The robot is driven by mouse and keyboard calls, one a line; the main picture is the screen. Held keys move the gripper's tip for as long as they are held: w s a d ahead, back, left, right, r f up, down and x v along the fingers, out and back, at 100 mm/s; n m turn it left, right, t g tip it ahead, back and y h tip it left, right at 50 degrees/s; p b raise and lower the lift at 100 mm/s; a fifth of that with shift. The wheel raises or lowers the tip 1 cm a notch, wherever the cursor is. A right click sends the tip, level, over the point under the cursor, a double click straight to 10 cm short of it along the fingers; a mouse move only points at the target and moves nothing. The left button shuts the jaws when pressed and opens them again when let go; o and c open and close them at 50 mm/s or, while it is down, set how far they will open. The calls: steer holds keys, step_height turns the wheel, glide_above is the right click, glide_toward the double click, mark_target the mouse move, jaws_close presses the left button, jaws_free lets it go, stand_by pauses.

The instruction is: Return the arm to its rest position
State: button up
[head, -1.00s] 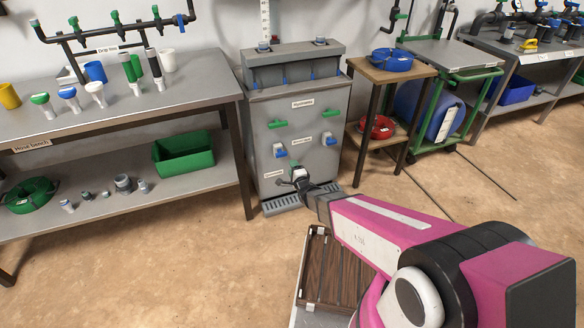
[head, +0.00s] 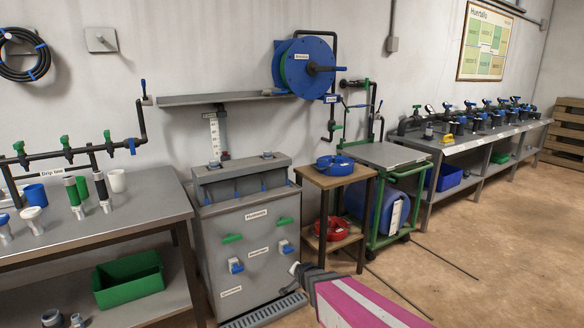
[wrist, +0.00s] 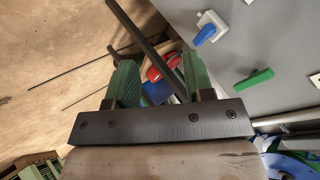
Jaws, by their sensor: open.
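My gripper shows in the wrist view (wrist: 155,85) with its two green fingers apart and nothing between them. Past the fingers, the wrist view shows the small wooden stand and a red coil (wrist: 160,68). In the head view my pink arm reaches in from the bottom, in front of the grey manifold cabinet (head: 245,270). The gripper's fingers cannot be made out there. The cabinet's front, with a green handle (wrist: 254,79) and a blue valve handle (wrist: 205,36), lies to the right in the wrist view, apart from the fingers.
The wooden stand (head: 335,180) holds a blue coil (head: 335,163) and a red coil (head: 332,228). A green cart (head: 390,155) stands right of it. A workbench (head: 120,222) is at left, another (head: 470,145) at far right. The floor (head: 490,260) at right is mostly open.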

steer(key=s+d+r+n+g+h, duration=0.1)
steer(key=s+d+r+n+g, duration=0.2)
steer(key=s+d, duration=0.5)
steer(key=s+d+r+n+g+h, duration=0.1)
steer(key=s+d+r+n+g, duration=0.2)
steer(key=s+d+r+g, duration=0.3)
steer(key=shift+s+d+r+n, duration=0.3)
steer(key=shift+s+d+n, duration=0.1)
steer(key=shift+s+d, duration=0.75)
